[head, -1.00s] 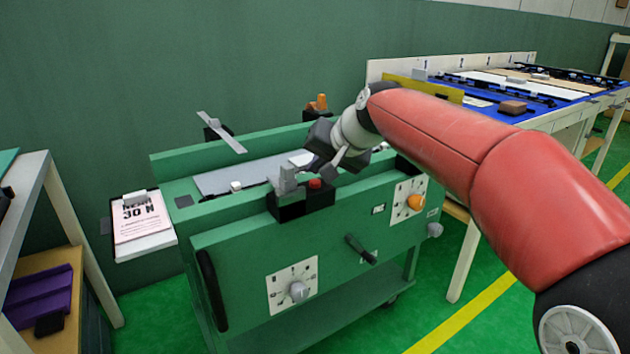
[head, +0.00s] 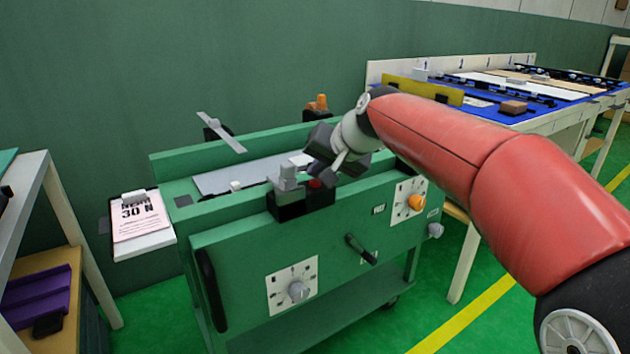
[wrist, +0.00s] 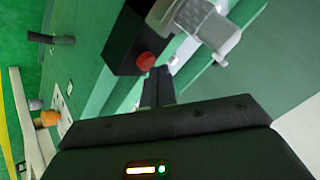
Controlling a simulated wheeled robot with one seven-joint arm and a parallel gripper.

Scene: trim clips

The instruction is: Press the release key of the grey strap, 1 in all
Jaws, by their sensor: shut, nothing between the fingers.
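A black block (head: 288,210) on the near rim of the green bench carries a light grey clamp-like piece (head: 289,180) and a red key (head: 314,184). In the wrist view the red key (wrist: 145,61) stands out from the block (wrist: 122,45), beside the grey piece (wrist: 205,28). I cannot tell for sure whether this grey piece is the strap. My gripper (wrist: 158,88) is shut and empty. Its fingertips are close to the red key; contact cannot be told. In the head view my gripper (head: 318,172) partly covers the key's surroundings.
The green bench (head: 220,262) has a grey plate (head: 240,176) on top and a tilted grey bar (head: 222,132) on a post behind. Dials and a black handle (head: 361,250) are on its front. A sign stand (head: 140,215) is at left, a blue-topped table (head: 545,108) at right.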

